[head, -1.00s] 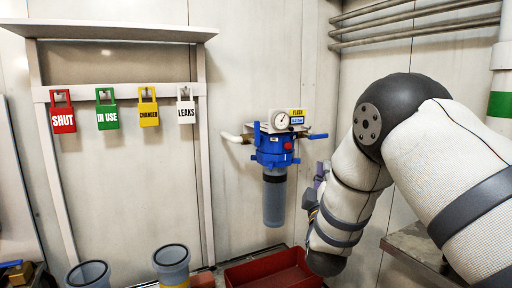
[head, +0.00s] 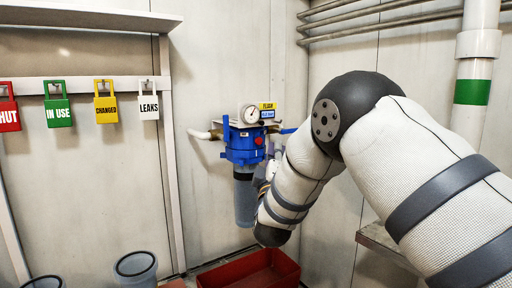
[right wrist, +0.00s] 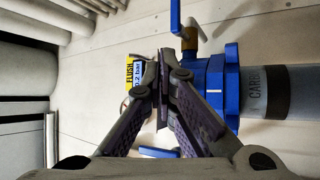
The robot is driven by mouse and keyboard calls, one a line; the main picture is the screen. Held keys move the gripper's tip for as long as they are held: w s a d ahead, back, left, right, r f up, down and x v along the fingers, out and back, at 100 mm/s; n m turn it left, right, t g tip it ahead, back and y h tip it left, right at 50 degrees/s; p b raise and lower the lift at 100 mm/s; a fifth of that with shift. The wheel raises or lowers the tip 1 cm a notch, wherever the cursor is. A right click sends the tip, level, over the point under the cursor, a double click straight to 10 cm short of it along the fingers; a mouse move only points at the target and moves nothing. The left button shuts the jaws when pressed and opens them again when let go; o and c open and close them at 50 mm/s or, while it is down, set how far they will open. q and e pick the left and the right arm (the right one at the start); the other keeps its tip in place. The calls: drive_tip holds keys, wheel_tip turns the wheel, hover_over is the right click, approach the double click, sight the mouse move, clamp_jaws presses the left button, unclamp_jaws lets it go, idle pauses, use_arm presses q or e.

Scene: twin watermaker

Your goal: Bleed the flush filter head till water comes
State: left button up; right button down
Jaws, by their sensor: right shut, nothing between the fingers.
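The flush filter head (head: 243,143) is a blue housing on the back wall with a white-faced gauge (head: 250,114), a red button (head: 258,141) and a grey bowl (head: 243,195) below. My right gripper (head: 268,168) is shut and empty, close to the right side of the head; my arm partly hides it. In the right wrist view, the shut fingertips (right wrist: 162,78) overlap the near edge of the blue head (right wrist: 228,85). The yellow and blue flush label (right wrist: 132,76) shows beside them. The red button does not show there. I cannot tell whether the fingers touch the head. My left gripper is out of view.
A red tray (head: 250,270) lies below the filter. Grey bowls (head: 136,268) stand at lower left. Several coloured tags, including a yellow one (head: 106,110), hang from a rail. A metal shelf (head: 385,243) is at right, under my arm. Pipes (head: 385,18) run along the right wall.

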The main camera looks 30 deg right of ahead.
sight(259, 141)
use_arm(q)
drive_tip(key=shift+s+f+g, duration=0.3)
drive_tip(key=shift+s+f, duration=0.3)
use_arm(e)
drive_tip(key=shift+w+a+r, duration=0.1)
drive_tip(key=shift+w, duration=1.2)
use_arm(q)
drive_tip(key=shift+b, duration=0.3)
use_arm(e)
drive_tip(key=shift+w, duration=0.1)
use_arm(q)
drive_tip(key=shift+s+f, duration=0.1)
use_arm(e)
drive_tip(key=shift+w, duration=0.35)
